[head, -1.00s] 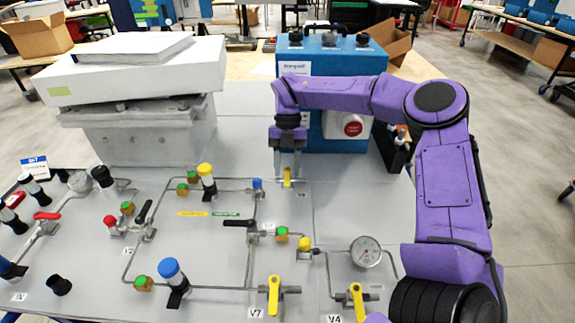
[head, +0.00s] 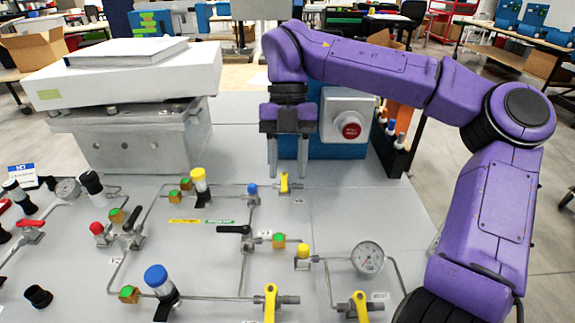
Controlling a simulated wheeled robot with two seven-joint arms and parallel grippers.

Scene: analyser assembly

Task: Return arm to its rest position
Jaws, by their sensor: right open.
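My right arm, purple, comes in from the lower right and bends over to the back of the panel. My right gripper (head: 288,168) points down, open and empty, above the panel in front of the blue box (head: 338,150). A small yellow-handled valve (head: 284,183) stands on the panel close to its fingertips; I cannot tell the exact gap between them. My left gripper is not in the head view.
The grey panel (head: 340,215) carries pipes, several valves and a pressure gauge (head: 367,257). A red button (head: 351,130) is on the blue box. A white box (head: 130,75) on a grey block stands back left. A dark holder with bottles (head: 392,140) is right of the blue box.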

